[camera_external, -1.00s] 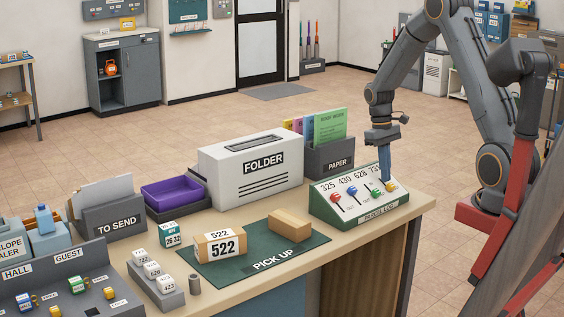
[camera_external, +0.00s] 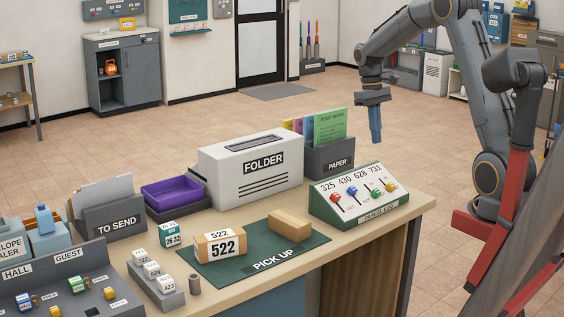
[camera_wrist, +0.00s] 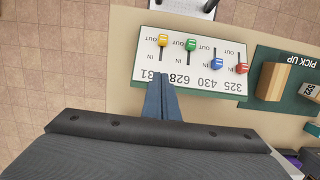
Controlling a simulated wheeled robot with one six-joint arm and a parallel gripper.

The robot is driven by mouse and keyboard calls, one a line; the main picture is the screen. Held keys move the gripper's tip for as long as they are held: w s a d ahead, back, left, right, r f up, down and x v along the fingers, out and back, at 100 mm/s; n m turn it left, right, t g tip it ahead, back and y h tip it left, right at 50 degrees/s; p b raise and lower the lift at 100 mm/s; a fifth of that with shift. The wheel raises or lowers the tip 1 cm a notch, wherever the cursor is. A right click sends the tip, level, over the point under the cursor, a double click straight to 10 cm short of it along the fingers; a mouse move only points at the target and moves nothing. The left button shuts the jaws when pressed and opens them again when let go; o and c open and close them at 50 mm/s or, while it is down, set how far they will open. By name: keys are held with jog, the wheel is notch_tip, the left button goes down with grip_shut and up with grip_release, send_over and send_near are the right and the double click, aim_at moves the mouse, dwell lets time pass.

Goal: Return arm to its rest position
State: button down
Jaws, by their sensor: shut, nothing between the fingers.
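My gripper (camera_external: 375,124) is shut and empty, with its blue fingers together and pointing down. In the external view it hangs in the air above and behind the parcel log panel (camera_external: 358,211), clear of it. The panel is green with a white sloped face, numbers and several coloured sliders. In the wrist view my fingers (camera_wrist: 160,98) show in front of the panel (camera_wrist: 200,84), near the number end of the yellow slider (camera_wrist: 163,40). My arm is raised and bent at the right of the external view.
Left of the panel are the pick up mat (camera_external: 215,272) with two boxes, the folder box (camera_external: 250,172) and the paper holder (camera_external: 330,160). The to send tray (camera_external: 113,220) and a purple tray (camera_external: 172,193) stand further left. The floor behind the desk is clear.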

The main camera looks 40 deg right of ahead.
dwell(0.4)
jog(key=s+a+f+t, duration=0.1)
jog(key=s+a+f, duration=0.3)
jog(key=s+a, duration=0.3)
jog(key=s+a+f+t, duration=0.2)
jog(key=s+a+f, duration=0.3)
jog(key=s, duration=0.7)
jog(key=shift+s+a, duration=0.15)
jog(key=shift+a, duration=0.9)
dwell(1.0)
